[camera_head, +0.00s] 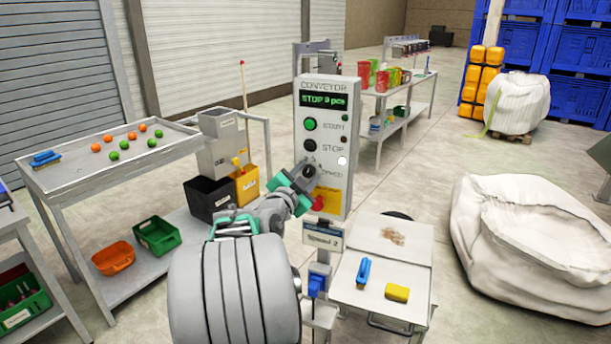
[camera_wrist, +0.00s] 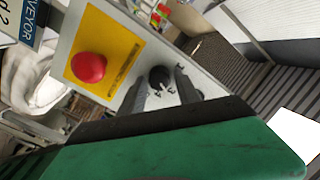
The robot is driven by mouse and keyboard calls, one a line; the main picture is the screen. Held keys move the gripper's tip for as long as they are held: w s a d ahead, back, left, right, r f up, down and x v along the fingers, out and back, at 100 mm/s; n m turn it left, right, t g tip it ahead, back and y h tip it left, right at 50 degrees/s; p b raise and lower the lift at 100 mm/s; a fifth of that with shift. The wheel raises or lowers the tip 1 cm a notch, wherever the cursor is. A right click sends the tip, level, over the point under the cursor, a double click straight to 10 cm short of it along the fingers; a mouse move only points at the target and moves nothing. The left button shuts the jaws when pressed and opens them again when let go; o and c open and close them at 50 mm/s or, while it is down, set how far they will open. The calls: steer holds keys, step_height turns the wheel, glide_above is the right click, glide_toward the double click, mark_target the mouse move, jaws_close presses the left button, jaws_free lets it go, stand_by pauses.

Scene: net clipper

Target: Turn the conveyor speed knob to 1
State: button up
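The grey conveyor control box (camera_head: 341,190) stands upright at the centre of the head view. Its display (camera_head: 323,100) has green text starting with STOP. The black speed knob (camera_wrist: 160,77) shows in the wrist view, with small marks around it. The number it points to is too small to read. My gripper (camera_head: 309,171) is at the lower part of the panel and largely covers the knob in the head view. In the wrist view, my gripper's two fingers (camera_wrist: 161,82) stand apart on either side of the knob, with visible gaps.
A red button on a yellow plate (camera_wrist: 90,67) sits close beside the knob. A green button (camera_head: 311,125) and a black STOP button (camera_head: 310,146) are above. A sign (camera_head: 323,239) hangs below the box. A small table (camera_head: 383,270) holds a blue-handled brush and a yellow sponge.

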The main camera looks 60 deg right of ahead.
jaws_close()
steer(key=shift+a+b, duration=0.1)
steer(key=shift+b, duration=0.2)
steer(key=n+b, duration=0.3)
steer(key=shift+f+n, duration=0.1)
steer(key=shift+n, duration=0.2)
steer(key=n+b, duration=0.2)
steer(key=n, duration=0.1)
steer(key=shift+n+b, duration=0.3)
steer(key=shift+b, duration=0.05)
steer(key=n, duration=0.1)
steer(key=n+b, duration=0.1)
steer(key=n, duration=0.2)
steer(key=shift+w+r+n, duration=0.15)
steer(key=shift+r+n, duration=0.1)
steer(key=shift+n, duration=0.05)
steer(key=shift+n+b, duration=0.4)
steer(key=shift+n, duration=1.6)
steer(key=shift+r, duration=0.1)
